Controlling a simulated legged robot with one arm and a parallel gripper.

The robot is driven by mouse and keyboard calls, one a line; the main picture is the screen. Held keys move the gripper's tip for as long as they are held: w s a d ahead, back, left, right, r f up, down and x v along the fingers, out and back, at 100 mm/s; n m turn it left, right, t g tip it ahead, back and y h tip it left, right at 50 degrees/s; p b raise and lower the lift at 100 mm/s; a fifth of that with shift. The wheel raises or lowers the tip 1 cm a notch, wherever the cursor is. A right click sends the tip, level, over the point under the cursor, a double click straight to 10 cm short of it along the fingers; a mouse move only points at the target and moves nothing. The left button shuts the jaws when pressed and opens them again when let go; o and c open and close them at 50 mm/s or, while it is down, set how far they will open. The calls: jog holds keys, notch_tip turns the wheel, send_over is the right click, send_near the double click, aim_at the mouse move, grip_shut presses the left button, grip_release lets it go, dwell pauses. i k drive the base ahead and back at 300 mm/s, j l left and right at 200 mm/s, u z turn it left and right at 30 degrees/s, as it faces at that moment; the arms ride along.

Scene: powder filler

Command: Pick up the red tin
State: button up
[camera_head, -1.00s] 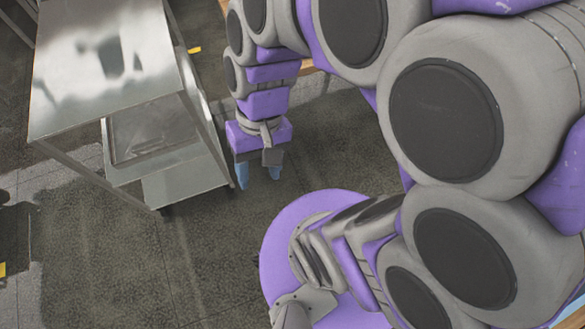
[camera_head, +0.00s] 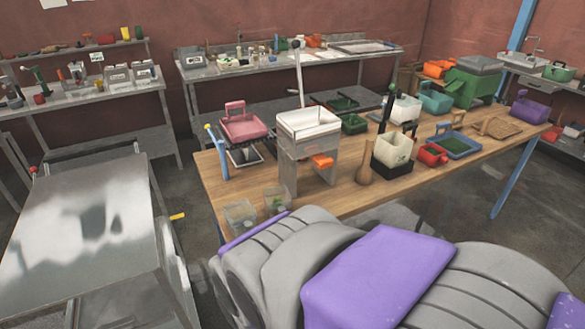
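A small red container (camera_head: 432,155), which looks like the red tin, stands on the wooden table (camera_head: 340,196) right of its middle. It sits between a cream box (camera_head: 392,151) and a blue tray (camera_head: 455,145). Smaller red items also show on the left back bench, too small to identify. My arm fills the bottom of the picture in front of the table. My gripper is out of view, so its fingers and anything in them are hidden.
A white and grey machine (camera_head: 308,140) with a tall lever stands on the table, with glass jars (camera_head: 240,214) at the near left corner. A brown vase (camera_head: 364,168) stands near the cream box. A steel cart (camera_head: 85,225) is at the left. Steel benches line the back walls.

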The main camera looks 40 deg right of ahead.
aim_at(431, 155)
jog(key=z, duration=2.3)
